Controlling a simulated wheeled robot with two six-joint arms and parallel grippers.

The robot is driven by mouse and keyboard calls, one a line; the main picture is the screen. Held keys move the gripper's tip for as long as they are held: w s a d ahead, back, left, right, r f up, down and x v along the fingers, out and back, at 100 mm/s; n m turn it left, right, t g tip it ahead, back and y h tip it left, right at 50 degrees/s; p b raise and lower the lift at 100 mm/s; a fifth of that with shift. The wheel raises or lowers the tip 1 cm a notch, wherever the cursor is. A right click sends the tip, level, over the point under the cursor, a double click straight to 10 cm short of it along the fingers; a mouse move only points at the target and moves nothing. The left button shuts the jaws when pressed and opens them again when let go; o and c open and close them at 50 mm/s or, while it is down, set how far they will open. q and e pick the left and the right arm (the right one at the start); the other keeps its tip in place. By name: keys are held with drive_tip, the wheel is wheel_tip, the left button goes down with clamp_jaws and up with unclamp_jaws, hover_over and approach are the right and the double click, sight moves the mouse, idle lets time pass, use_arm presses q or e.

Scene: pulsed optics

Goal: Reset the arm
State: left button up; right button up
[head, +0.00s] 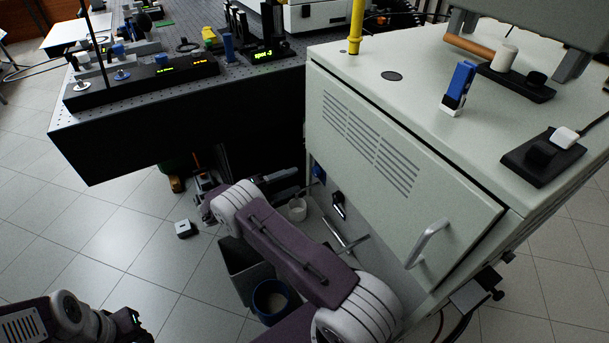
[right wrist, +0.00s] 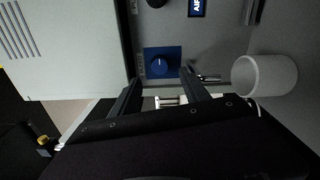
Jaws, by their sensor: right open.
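My right arm reaches forward past the open front of the pale green cabinet (head: 400,150). My right gripper (head: 278,179) is beside the cabinet's opening. In the right wrist view its two fingers (right wrist: 163,97) stand apart, with nothing held between them. A blue plate with a round knob (right wrist: 161,62) lies just beyond the fingertips; I see a gap and no clear contact. It also shows small in the head view (head: 318,172). My left gripper (head: 130,323) is at the lower left edge of the head view, partly cut off; its jaws are not clear.
A white cup (right wrist: 264,75) stands near the right fingers, also in the head view (head: 297,209). The cabinet door with a handle (head: 428,243) is beside my right arm. A black optical table (head: 180,130) is behind. A dark bin (head: 243,268) stands below. Floor at left is mostly clear.

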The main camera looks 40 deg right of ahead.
drive_tip(key=shift+w+a, duration=0.1)
drive_tip(key=shift+a, duration=1.05)
